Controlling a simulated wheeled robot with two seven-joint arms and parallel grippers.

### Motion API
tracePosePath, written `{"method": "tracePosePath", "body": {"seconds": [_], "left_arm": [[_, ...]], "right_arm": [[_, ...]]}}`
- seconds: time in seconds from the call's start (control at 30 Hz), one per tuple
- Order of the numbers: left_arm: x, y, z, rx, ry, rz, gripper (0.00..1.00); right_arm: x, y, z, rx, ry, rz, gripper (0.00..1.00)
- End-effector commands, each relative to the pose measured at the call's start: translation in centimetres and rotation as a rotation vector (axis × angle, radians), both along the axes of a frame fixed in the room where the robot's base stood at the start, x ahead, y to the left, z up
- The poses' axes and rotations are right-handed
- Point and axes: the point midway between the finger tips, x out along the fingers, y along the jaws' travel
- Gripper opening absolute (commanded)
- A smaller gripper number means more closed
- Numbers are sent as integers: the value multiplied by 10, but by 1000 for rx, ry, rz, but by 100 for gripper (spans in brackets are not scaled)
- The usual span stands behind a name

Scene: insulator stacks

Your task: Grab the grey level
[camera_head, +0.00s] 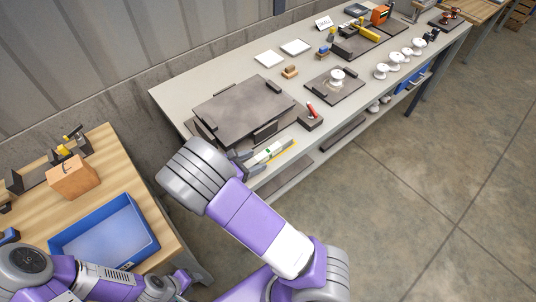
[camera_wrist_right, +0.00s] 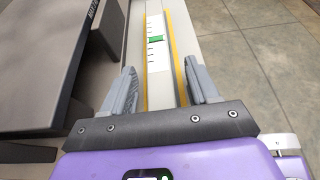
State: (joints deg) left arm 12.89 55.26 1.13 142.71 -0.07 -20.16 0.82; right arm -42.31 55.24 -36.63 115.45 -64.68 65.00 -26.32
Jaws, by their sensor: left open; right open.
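The grey level (camera_wrist_right: 157,62) is a long bar with a white marked strip and a green vial. It lies along the front edge of the grey bench, with yellow lines along its sides. In the head view the level (camera_head: 268,152) is partly hidden by my right arm. My right gripper (camera_wrist_right: 164,82) is open, its fingers seen to either side of the level's near part; I cannot tell whether they touch it. It also shows in the head view (camera_head: 250,162). My left arm is at the lower left, with its open gripper (camera_head: 182,280) small and low beside the blue bin.
A dark plate block (camera_head: 243,108) stands just behind the level; it also shows in the wrist view (camera_wrist_right: 45,60). A red-handled tool (camera_head: 311,112) stands right of it. White insulators (camera_head: 381,71) line the bench farther right. A blue bin (camera_head: 105,232) sits on the wooden table.

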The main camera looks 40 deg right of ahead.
Motion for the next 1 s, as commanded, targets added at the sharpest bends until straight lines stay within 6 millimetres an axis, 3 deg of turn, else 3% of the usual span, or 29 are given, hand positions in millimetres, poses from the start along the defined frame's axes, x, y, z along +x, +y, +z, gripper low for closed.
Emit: {"method": "tracePosePath", "body": {"seconds": [0.27,0.63,0.87,1.0], "left_arm": [[0,0,0,0,0,0,43],[0,0,0,0,0,0,43],[0,0,0,0,0,0,43],[0,0,4,0,0,0,43]], "right_arm": [[0,-2,0,1,0,0,56],[0,-2,0,0,0,0,0],[0,-2,0,-1,0,0,0],[0,-2,11,0,-3,-1,0]]}}
